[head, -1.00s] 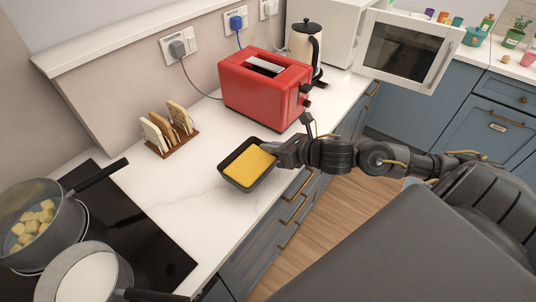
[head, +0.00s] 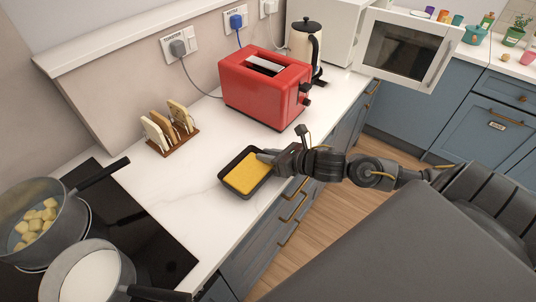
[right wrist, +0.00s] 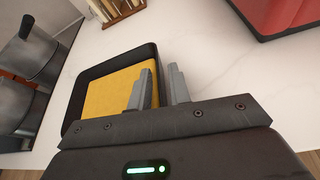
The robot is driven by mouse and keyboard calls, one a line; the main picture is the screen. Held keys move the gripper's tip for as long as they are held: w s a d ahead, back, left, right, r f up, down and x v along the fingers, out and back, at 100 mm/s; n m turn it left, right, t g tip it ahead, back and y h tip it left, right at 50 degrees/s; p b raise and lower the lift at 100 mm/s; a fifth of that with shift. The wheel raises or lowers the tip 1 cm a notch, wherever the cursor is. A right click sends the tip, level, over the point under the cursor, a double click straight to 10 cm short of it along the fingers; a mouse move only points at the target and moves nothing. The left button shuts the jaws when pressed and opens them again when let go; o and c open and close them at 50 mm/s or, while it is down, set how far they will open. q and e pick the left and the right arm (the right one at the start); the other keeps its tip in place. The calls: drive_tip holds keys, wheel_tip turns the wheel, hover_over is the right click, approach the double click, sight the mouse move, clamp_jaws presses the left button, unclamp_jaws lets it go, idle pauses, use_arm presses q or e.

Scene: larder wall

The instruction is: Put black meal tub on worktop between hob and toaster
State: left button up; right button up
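The black meal tub (head: 228,184) with yellow food in it sits level on the white worktop (head: 180,190), between the hob (head: 150,230) and the red toaster (head: 265,90), near the front edge. My right gripper (head: 268,155) is at the tub's rim nearest the toaster. In the right wrist view, the tub (right wrist: 78,90) lies left of centre. The fingers of the right gripper (right wrist: 160,88) stand apart, one inside the tub over the food, one outside, with the tub wall between them; they look open. My left gripper is not in view.
A toast rack (head: 172,140) stands behind the tub. Two pans (head: 40,220) stand on the hob, one handle (head: 100,175) reaching toward the worktop. A kettle (head: 305,45) and an open microwave (head: 400,50) are beyond the toaster. Bare worktop lies around the tub.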

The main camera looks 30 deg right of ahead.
drive_tip(key=shift+o, duration=0.2)
drive_tip(key=shift+r, duration=0.1)
drive_tip(key=shift+s+d, duration=0.1)
drive_tip(key=shift+s, duration=0.1)
drive_tip(key=b+v, duration=0.1)
drive_tip(key=v, duration=1)
drive_tip(key=shift+s+r, duration=0.2)
drive_tip(key=shift+r, duration=0.05)
drive_tip(key=shift+d, duration=0.1)
